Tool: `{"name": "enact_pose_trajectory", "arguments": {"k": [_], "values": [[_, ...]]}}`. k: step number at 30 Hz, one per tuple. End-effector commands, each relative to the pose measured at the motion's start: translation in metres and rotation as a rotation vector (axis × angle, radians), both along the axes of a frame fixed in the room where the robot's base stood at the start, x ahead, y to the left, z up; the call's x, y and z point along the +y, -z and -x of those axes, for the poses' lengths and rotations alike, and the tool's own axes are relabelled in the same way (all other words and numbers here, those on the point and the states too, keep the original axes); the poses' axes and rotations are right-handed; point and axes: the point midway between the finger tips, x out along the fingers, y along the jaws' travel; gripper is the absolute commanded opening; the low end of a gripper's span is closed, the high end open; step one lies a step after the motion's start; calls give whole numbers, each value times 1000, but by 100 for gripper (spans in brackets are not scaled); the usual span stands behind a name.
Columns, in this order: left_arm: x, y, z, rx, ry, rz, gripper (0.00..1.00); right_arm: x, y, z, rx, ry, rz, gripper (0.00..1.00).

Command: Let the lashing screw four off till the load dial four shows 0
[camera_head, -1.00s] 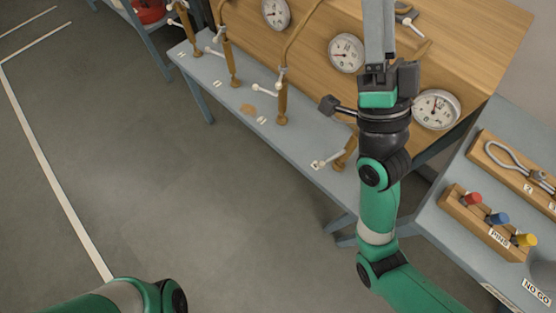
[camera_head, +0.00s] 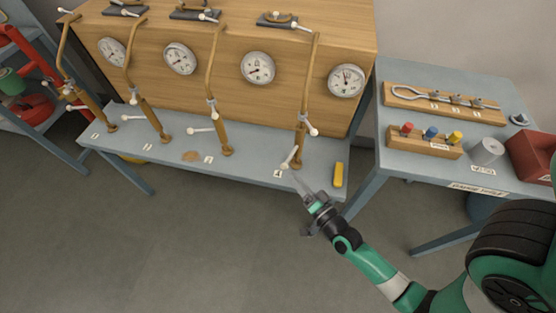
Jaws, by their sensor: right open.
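My left gripper is not in view.
Several similar rods and dials (camera_head: 258,68) line the wooden panel to the left. A yellow block (camera_head: 338,174) lies on the grey shelf (camera_head: 230,173) right of screw four. A side table (camera_head: 392,164) at right holds pegs, a shackle rack and a red bin (camera_head: 530,155).

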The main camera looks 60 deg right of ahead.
Motion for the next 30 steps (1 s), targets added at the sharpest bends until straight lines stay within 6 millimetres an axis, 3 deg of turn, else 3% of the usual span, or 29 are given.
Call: {"name": "enact_pose_trajectory", "arguments": {"k": [9, 14, 21, 23, 30], "values": [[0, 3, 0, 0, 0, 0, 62, -33, 0, -59, -2, 0, 1, 62], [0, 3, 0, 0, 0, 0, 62, -40, 0, -72, -1, -1, 0, 62], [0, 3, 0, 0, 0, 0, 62, -40, 0, -73, 0, -1, 0, 62], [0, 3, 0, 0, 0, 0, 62, -40, 0, -73, 0, -1, 0, 54], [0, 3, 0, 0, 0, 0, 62, -40, 0, -73, 0, -1, 0, 11]]}}
